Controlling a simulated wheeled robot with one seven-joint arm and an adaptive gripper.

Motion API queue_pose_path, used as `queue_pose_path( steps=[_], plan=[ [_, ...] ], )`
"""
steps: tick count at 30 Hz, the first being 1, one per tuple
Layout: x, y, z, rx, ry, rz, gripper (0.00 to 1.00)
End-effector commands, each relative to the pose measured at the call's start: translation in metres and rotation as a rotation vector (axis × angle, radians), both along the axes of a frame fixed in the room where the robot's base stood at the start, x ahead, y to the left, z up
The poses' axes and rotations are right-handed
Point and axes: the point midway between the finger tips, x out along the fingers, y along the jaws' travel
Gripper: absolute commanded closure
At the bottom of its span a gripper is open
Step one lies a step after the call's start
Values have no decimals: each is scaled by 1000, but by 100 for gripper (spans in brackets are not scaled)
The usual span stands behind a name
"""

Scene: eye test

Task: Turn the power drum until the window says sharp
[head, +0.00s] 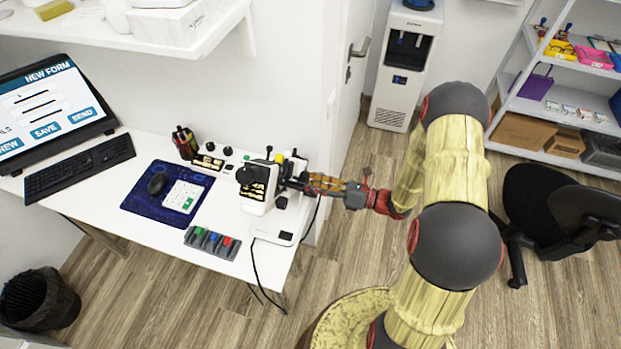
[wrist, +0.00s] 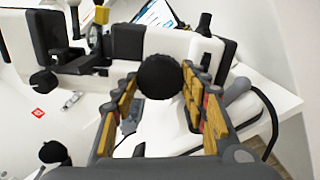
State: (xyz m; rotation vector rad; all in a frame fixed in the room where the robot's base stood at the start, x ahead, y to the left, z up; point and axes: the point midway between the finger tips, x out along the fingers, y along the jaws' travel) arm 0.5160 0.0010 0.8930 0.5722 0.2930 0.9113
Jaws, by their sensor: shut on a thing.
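The white and black eye test device (head: 257,205) stands at the right end of the desk. A round black knob, which looks like the power drum (wrist: 158,77), sits on its near side in the wrist view. My gripper (head: 306,183) reaches the device from the right. In the wrist view my gripper (wrist: 160,80) has its yellow-padded fingers on both sides of the drum, shut on it. In the head view the gripper hides the drum. I cannot make out a window or read any word on the device.
The white desk (head: 120,178) also holds a monitor (head: 45,105), a keyboard (head: 80,165), a blue mat (head: 140,205) and a tray with coloured pieces (head: 211,243). A black cable (head: 254,270) hangs over the desk's front edge. An office chair (head: 560,215) stands at the right.

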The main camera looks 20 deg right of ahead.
Motion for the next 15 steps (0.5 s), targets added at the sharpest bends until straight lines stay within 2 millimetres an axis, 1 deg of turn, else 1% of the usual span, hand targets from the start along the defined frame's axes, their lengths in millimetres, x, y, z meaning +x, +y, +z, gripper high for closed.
queue_pose_path(
  steps=[10, 11, 15],
  plan=[
    [1, -1, 0, 7, 6, -1, 82],
    [1, -1, 0, 6, 6, -1, 55],
    [1, -1, 0, 6, 6, -1, 47]
  ],
)
